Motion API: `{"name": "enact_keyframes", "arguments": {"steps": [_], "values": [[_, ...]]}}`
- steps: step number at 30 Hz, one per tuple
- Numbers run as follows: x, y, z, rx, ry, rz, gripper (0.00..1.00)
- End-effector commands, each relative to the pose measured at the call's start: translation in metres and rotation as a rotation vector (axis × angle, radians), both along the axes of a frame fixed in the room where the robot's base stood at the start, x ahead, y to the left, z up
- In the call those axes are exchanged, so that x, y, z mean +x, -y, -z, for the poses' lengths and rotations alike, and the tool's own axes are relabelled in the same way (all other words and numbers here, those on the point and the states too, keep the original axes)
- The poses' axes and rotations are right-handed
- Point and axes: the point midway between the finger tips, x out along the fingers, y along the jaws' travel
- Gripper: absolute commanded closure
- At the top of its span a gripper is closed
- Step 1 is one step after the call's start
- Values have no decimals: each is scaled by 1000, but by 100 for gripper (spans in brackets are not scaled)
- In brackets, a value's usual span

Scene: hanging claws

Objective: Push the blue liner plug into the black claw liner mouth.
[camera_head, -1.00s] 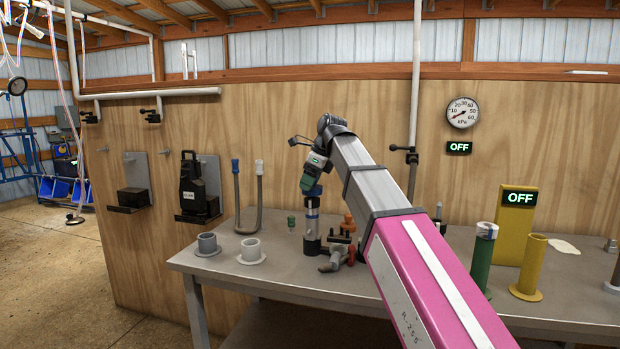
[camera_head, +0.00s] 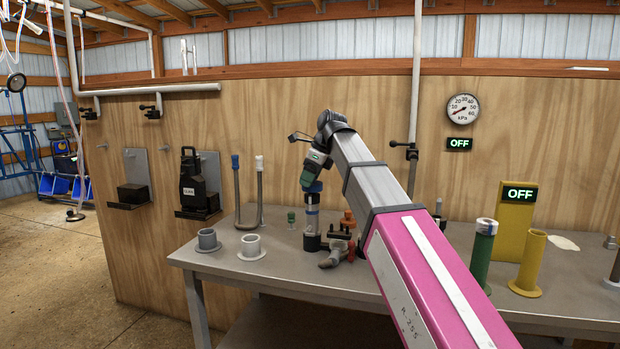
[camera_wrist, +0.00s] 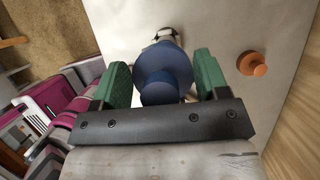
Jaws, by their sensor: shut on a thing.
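My gripper (camera_head: 312,182) is shut on the blue liner plug (camera_head: 313,188), above the workbench. In the wrist view, the plug (camera_wrist: 162,75) sits between the two green fingers of my gripper (camera_wrist: 161,80), its wide round flange facing the camera. Straight below the plug stands an upright claw (camera_head: 312,216) with a clear bluish-silver body and a black base. The plug is in line with the top of the claw. The liner mouth is hidden by the plug, so I cannot tell whether they touch or how deep the plug sits.
On the workbench (camera_head: 215,261), a green plug (camera_head: 291,217) stands left of the claw and an orange plug (camera_head: 348,219) right. A grey elbow fitting (camera_head: 333,255) lies in front. Grey (camera_head: 208,240) and white (camera_head: 251,246) cups stand at left. The wood wall (camera_head: 320,150) rises behind.

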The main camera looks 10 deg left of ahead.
Motion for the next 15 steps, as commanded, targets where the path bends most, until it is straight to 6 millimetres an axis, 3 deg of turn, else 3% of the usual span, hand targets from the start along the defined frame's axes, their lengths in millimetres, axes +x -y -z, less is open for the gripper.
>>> {"name": "enact_keyframes", "arguments": {"steps": [15], "values": [[0,0,13,0,0,0,55]]}}
